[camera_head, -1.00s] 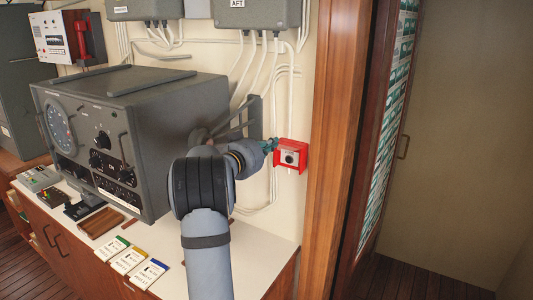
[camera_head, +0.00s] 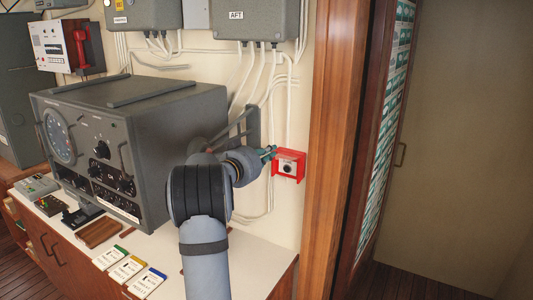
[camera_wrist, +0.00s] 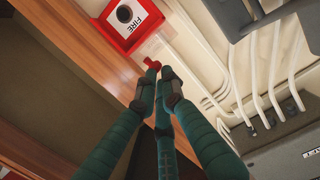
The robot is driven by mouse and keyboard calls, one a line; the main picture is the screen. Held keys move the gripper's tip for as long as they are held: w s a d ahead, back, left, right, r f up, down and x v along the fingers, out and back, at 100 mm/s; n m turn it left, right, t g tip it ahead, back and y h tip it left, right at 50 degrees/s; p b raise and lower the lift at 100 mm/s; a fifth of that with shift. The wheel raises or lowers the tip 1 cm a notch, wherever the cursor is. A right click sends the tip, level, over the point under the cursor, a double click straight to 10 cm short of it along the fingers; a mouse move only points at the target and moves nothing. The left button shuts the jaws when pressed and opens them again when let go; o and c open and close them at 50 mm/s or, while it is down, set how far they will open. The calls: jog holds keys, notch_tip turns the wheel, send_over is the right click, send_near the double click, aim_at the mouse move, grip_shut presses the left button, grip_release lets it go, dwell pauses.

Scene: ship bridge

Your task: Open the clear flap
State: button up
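A small red box (camera_head: 288,165) with a black round button is fixed to the cream wall beside the wooden door frame. In the wrist view the red box (camera_wrist: 127,18) is at the top, with a white face marked FIRE. I see no clear hold on anything.
A grey radar console (camera_head: 140,135) stands left of my arm on the white counter (camera_head: 240,262). Grey junction boxes (camera_head: 248,20) and white cables (camera_head: 262,75) are above and left of the red box. The wooden door frame (camera_head: 335,130) is close on its right.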

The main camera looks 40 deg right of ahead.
jog(key=shift+o, duration=1.3)
jog(key=shift+s+d+r, duration=0.15)
jog(key=shift+d, duration=0.2)
jog(key=shift+s+d+r, duration=0.1)
jog(key=shift+d, duration=0.25)
jog(key=o, duration=0.4)
jog(key=shift+w+d+f, duration=0.3)
jog(key=shift+d, duration=0.2)
jog(key=shift+w+d+f, duration=0.25)
jog(key=shift+d, duration=0.2)
jog(key=shift+a, duration=0.15)
jog(key=shift+w+a, duration=0.1)
jog(key=shift+a, duration=0.05)
jog(key=shift+a, duration=0.4)
jog(key=v, duration=1.1)
jog(key=shift+s, duration=0.25)
jog(key=shift+c, duration=0.4)
